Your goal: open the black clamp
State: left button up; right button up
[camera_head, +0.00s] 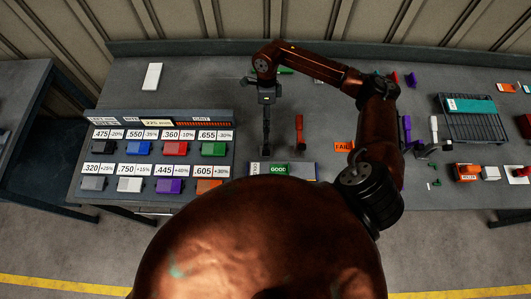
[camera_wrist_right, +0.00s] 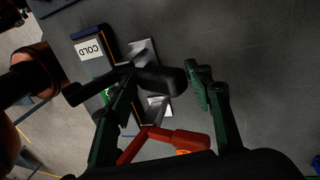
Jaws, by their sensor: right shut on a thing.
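The clamp's lower part is partly hidden by the left-hand finger. My left gripper is in neither view.
A red clamp (camera_head: 299,132) stands close to the right of the black one. A bin rack (camera_head: 158,126) stands to the left. A wire rack (camera_head: 478,127) is at the right.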

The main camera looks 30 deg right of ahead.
jog(key=shift+p+v, duration=0.8)
jog(key=shift+v, duration=2.4)
jog(key=shift+w+d, duration=0.1)
